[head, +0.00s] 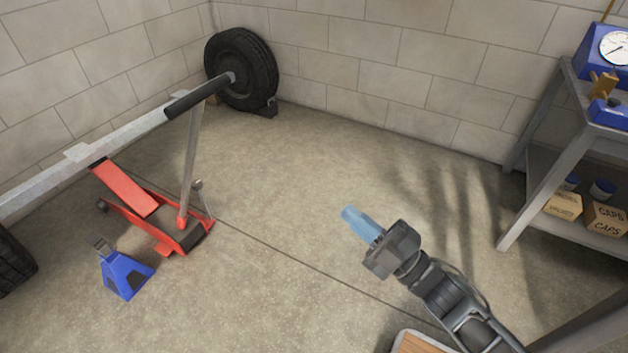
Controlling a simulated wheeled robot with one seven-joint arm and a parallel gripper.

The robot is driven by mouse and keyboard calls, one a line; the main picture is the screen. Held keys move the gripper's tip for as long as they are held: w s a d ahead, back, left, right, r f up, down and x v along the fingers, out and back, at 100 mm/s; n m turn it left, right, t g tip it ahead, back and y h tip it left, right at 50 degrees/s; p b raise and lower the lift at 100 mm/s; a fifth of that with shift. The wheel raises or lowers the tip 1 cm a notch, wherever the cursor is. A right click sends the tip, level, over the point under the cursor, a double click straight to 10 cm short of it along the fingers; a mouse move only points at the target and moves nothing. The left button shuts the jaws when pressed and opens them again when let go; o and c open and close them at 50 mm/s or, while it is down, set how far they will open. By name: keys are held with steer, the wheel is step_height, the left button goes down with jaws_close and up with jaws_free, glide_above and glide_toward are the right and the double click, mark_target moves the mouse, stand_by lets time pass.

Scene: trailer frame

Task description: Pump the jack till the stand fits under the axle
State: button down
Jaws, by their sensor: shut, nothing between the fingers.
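The red floor jack (127,187) stands on the floor at the left, its lift arm under the grey axle beam. Its handle (193,145) slants up to a black grip (200,96). The grey axle (90,150) runs from the left edge toward the far tyre. The blue stand (123,273) stands upright on the floor in front of the jack, apart from it and to the near side of the axle. My gripper (350,214) is shut and empty, with pale blue fingers, over open floor right of the jack, well away from the handle.
A black tyre (241,70) stands by the back wall, and part of another (14,262) shows at the left edge. A grey metal bench (525,210) with boxes and a blue gauge (610,50) stands at the right. The middle floor is clear.

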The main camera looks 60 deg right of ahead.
steer(key=w+d+f+n+t+y+b, duration=0.1)
steer(key=w+d+f+n+y+b, duration=0.1)
steer(key=w+d+f+n+b, duration=0.2)
steer(key=d+f+n+b, duration=0.3)
steer(key=d+f+b, duration=0.1)
steer(key=d+f, duration=0.3)
steer(key=shift+w+d+n+y, duration=0.3)
steer(key=shift+d+n+y, duration=0.1)
steer(key=shift+d, duration=0.65)
steer(key=b+x, duration=0.1)
steer(key=x, duration=1.3)
steer(key=shift+r, duration=0.15)
